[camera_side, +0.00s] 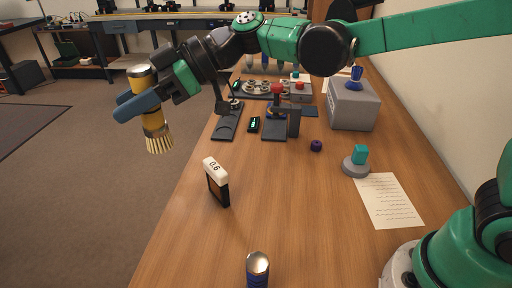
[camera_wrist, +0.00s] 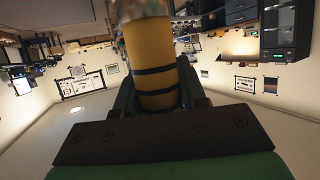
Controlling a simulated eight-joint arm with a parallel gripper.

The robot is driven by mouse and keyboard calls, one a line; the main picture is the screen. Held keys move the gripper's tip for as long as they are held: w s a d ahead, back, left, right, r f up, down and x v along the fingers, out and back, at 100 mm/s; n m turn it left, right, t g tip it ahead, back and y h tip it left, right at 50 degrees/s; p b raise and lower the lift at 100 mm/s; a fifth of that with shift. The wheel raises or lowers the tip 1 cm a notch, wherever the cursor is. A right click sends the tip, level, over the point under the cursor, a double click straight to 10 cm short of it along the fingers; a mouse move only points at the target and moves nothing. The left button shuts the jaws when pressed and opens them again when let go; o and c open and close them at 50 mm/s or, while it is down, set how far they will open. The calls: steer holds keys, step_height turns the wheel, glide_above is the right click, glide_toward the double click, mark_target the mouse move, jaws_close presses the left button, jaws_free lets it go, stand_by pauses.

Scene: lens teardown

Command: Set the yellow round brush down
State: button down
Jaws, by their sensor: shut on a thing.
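The yellow round brush (camera_side: 153,112) has a yellow handle with dark bands and pale bristles at its lower end. My gripper (camera_side: 140,104) is shut on the brush's handle, and the brush hangs almost upright, bristles down. In the side view the brush appears left of the wooden table's left edge, with grey floor behind it. In the wrist view the yellow handle (camera_wrist: 150,60) stands between my dark fingers, and the bristles cannot be made out.
The wooden table (camera_side: 290,215) has free room at its front. A block marked 0.6 (camera_side: 216,182), a silver-topped blue cylinder (camera_side: 257,268), a paper sheet (camera_side: 388,200) and a teal-knobbed grey piece (camera_side: 356,163) stand on it. Behind are a grey box (camera_side: 352,104) and several small devices.

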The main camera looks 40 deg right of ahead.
steer(key=s+a+n+g, duration=0.4)
steer(key=s+a+g, duration=0.1)
steer(key=s, duration=0.1)
steer(key=f, duration=1.8)
steer(key=shift+s+d+f, duration=0.25)
steer(key=shift+f, duration=0.1)
steer(key=c, duration=0.5)
jaws_free()
